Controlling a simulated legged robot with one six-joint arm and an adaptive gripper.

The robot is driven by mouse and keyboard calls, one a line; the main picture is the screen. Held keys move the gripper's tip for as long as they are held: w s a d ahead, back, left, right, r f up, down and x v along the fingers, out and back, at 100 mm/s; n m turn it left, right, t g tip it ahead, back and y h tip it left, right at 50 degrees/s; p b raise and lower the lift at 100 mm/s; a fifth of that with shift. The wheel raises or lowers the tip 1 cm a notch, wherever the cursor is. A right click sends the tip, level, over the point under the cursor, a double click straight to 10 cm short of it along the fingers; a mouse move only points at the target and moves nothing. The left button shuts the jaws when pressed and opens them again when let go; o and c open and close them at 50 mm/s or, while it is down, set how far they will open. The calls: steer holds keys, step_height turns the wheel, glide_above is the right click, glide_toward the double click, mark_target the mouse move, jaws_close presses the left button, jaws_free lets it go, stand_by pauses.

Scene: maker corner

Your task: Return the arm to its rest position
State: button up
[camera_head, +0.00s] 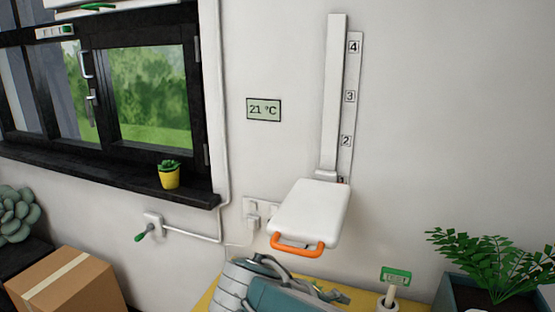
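My gripper does not show in the head view, and I cannot make out my arm for sure. A white board with an orange handle (298,247) sits at the lower end of a white vertical rail (333,90) on the wall. The rail's scale shows 2, 3 and 4, and the board is below the 2. A grey and teal object (285,296) is cut off by the bottom edge, so I cannot tell what it is.
A yellow surface (208,298) shows at the bottom. A cardboard box (65,284) stands at lower left and a leafy plant (490,262) at lower right. A yellow pot (169,179) stands on the dark windowsill. The upper right wall is bare.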

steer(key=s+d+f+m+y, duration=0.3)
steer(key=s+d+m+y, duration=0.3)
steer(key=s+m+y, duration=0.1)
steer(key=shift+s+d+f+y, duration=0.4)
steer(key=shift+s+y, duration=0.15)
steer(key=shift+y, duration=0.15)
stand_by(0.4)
